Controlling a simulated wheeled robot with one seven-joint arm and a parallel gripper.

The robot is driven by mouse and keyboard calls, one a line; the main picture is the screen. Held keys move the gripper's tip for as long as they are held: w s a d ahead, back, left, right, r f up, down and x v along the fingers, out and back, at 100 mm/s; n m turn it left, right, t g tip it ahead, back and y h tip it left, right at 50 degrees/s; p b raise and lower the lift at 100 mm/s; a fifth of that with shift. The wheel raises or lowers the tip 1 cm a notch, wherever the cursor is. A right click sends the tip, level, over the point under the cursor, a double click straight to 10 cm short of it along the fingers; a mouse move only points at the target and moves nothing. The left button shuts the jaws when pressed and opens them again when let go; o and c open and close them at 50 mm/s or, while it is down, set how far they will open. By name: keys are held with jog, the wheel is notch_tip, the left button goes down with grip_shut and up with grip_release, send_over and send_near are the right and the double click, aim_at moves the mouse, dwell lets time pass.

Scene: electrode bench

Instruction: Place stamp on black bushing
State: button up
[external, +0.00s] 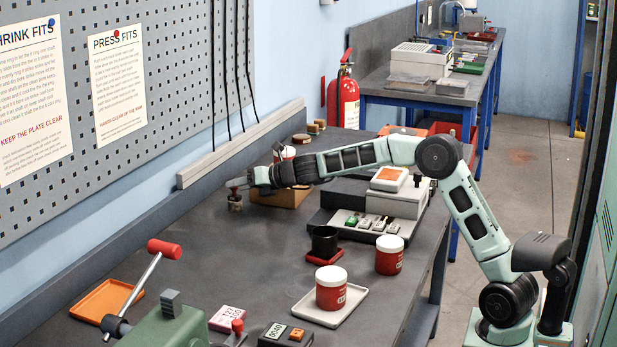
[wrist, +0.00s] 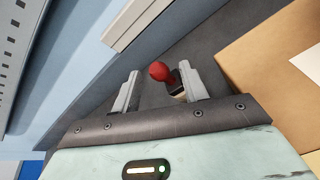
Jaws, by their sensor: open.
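In the wrist view the red round knob of what looks like the stamp (wrist: 160,71) lies between my two open fingers (wrist: 157,90), apart from the left finger. Part of a pale and dark body shows close to the right finger; I cannot tell whether they touch. In the external view a small brownish piece (external: 235,205), likely the stamp's lower part, stands on the bench below my fingertips. The black bushing (external: 325,243), a dark open cylinder, stands upright on a red plate (external: 325,257) mid-bench.
A cardboard box (external: 283,196) stands right beside my gripper. Red jars (external: 331,289) (external: 389,256), one on a white tray (external: 355,302), stand near the bushing. A green press with a red-ended lever (external: 165,249) is in front. The bench's left middle is clear.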

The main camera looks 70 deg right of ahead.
jog(key=v, duration=1.2)
jog(key=shift+b, duration=0.45)
jog(key=shift+r, duration=0.1)
